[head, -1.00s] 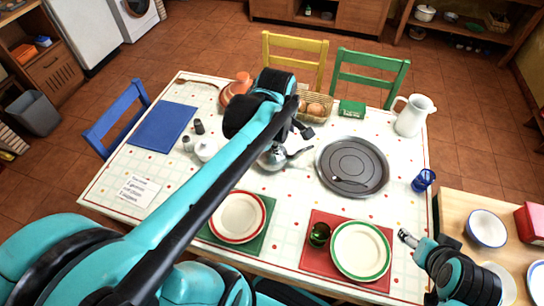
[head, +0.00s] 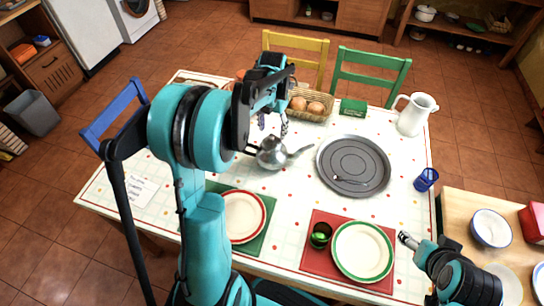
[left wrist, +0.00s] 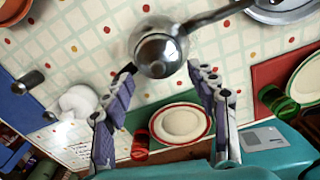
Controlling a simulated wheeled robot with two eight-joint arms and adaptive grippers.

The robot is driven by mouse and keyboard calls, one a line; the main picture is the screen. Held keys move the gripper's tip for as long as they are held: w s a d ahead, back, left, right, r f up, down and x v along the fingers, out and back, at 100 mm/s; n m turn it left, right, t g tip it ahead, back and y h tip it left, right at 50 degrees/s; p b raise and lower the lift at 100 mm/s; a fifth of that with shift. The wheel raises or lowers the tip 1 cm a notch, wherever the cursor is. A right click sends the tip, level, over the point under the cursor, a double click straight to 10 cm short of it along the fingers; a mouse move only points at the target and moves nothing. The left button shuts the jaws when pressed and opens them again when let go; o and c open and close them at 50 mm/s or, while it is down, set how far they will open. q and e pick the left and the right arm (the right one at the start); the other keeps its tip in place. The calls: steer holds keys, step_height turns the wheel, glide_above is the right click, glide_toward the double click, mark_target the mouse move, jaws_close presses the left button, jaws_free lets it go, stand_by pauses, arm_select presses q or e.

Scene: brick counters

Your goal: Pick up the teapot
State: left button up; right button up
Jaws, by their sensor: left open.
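The shiny metal teapot (head: 271,154) stands on the white dotted table, left of the big round tray. A long part sticks out from its right side. It also shows at the top middle of the left wrist view (left wrist: 160,50). My left gripper (head: 273,124) is just behind and above the teapot in the head view. In the left wrist view its two fingers (left wrist: 162,74) are spread, with the teapot beyond and between their tips, and nothing is held. My right gripper (head: 406,239) is by the table's right front edge; its jaws are too small to read.
The grey tray (head: 353,143) with a spoon lies right of the teapot. A bread basket (head: 325,117) is behind. A white pitcher (head: 415,114) and blue cup (head: 426,180) stand at right. Plates on red (head: 316,261) and green (head: 262,239) mats lie in front.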

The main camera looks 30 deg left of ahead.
mark_target(272, 135)
arm_select(q)
step_height(272, 135, down, 4)
steer(key=shift+w+a+f+b, duration=0.1)
steer(key=shift+a+f+b, duration=0.05)
steer(key=shift+b, duration=0.7)
steer(key=shift+c, duration=0.6)
steer(key=c, duration=1)
jaws_close()
